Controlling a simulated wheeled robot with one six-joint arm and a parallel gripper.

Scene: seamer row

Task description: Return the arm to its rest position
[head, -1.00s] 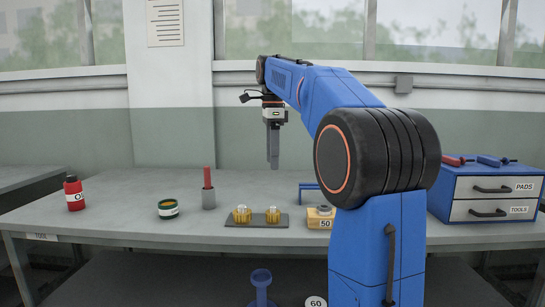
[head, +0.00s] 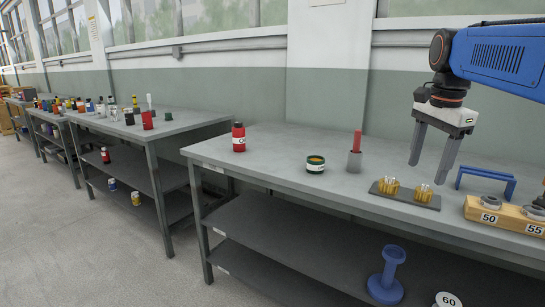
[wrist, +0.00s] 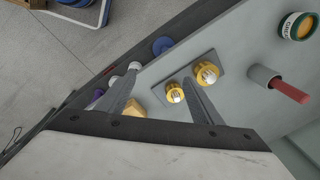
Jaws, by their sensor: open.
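My gripper (head: 432,150) is open and empty, with its two grey fingers pointing down above the workbench (head: 265,165). It hangs over the dark plate (head: 407,198) that bears two brass-coloured pieces (head: 389,184), apart from them. In the wrist view my gripper's fingers (wrist: 157,95) stand spread apart, with the brass-coloured pieces (wrist: 207,73) beyond them. My blue arm reaches in from the upper right of the head view.
On the bench are a red bottle (head: 239,138), a green tin (head: 315,164), a grey holder with a red stick (head: 355,155), a blue bracket (head: 486,180) and a wooden block marked 50 and 55 (head: 505,214). A blue spool (head: 386,278) stands on the lower shelf. Floor (head: 70,235) is clear at left.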

